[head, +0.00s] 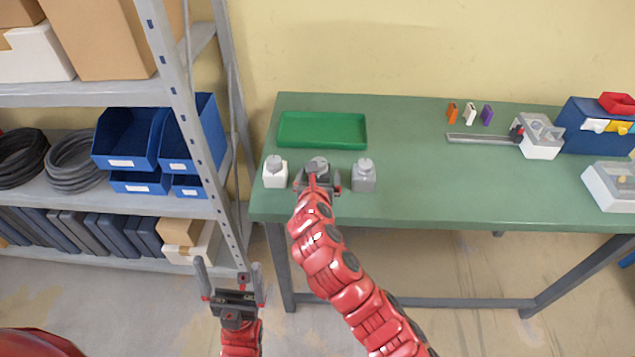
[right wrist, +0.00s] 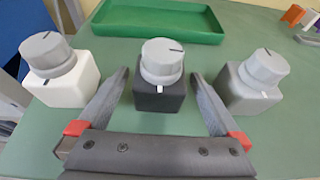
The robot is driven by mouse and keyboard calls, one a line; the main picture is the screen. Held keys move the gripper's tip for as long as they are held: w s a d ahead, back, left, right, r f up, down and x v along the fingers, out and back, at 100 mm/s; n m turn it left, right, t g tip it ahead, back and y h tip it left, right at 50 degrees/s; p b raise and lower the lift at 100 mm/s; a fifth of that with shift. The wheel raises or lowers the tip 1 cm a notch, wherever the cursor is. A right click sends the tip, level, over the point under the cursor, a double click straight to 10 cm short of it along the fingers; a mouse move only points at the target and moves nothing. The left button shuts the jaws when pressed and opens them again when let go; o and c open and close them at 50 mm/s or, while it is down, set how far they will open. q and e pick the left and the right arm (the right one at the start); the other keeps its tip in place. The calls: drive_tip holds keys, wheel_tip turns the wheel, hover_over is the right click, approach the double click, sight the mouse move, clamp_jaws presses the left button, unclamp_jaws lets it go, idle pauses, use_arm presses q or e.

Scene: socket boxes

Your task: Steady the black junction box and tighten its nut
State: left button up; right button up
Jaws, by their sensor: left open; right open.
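The black junction box (right wrist: 160,96) stands upright on the table between a white box and a grey box, with its round grey nut (right wrist: 162,58) on top. The nut has a dark line on top, and a small white mark shows on the box below it. My right gripper (head: 318,182) is open, with its fingers on either side of the black box; in the right wrist view (right wrist: 160,100) gaps show between fingers and box. In the head view the gripper mostly hides the box. My left gripper (head: 232,280) is open and empty, below table height in front of the shelf.
A white box (head: 275,174) and a grey box (head: 363,177) with similar nuts stand close on either side. A green tray (head: 322,130) lies behind. A metal shelf (head: 185,90) stands left; the table's middle is clear.

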drive_tip(key=shift+w+f, duration=0.25)
drive_tip(key=shift+w, duration=0.4)
drive_tip(key=shift+c, duration=0.2)
